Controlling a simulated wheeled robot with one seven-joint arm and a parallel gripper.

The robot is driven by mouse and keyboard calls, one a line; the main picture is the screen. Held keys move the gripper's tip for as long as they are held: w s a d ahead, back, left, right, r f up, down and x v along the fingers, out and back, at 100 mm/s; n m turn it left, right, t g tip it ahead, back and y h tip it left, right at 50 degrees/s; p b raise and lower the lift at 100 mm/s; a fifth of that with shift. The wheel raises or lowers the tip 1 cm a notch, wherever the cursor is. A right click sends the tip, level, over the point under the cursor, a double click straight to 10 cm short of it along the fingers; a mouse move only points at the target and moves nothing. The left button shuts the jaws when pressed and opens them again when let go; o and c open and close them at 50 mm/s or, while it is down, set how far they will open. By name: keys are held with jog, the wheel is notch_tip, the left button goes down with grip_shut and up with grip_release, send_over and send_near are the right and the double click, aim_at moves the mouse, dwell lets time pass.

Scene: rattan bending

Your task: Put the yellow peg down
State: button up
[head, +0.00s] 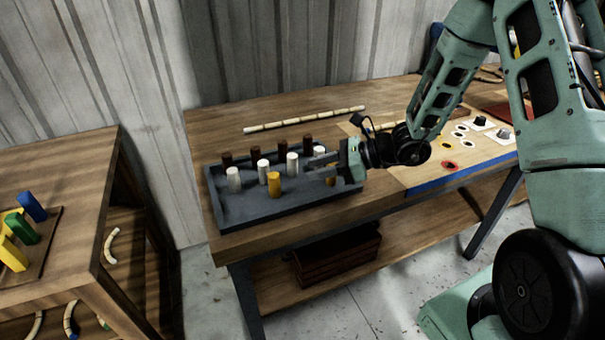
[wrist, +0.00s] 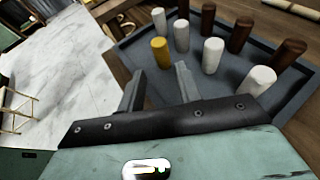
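One yellow peg (head: 274,185) stands upright at the front of the grey tray (head: 290,210). It also shows just beyond my fingertips in the wrist view (wrist: 161,52). My gripper (head: 312,162) reaches left over the tray's right part. Its two fingers (wrist: 160,72) are apart, with nothing seen between them. A second yellow piece (head: 331,178) shows just below my gripper in the head view, mostly hidden by it. I do not see it in the wrist view.
Several white pegs (head: 233,178) and brown pegs (head: 255,154) stand in the tray, close to my fingers. A rattan pole (head: 305,119) lies behind it. A board with round marks (head: 450,167) is to the right. The left table (head: 85,165) holds coloured blocks (head: 31,207).

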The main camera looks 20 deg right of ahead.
jog(key=s+a+r+n+g+h, duration=0.1)
jog(key=s+a+r+n+g, duration=0.2)
jog(key=s+a+n+g, duration=0.35)
jog(key=s+a+r+n+g+h, duration=0.2)
jog(key=s+a+r+n+g, duration=0.1)
jog(key=s+a+n, duration=0.5)
jog(key=s+d+r+n+t+h, duration=0.1)
jog(key=s+r+n+t+h, duration=0.1)
jog(key=s+n+h, duration=0.6)
jog(key=s+r+n, duration=0.1)
jog(key=s+n, duration=0.4)
jog(key=n, duration=0.4)
jog(key=shift+s+d+t, duration=0.2)
jog(key=shift+s+t, duration=0.15)
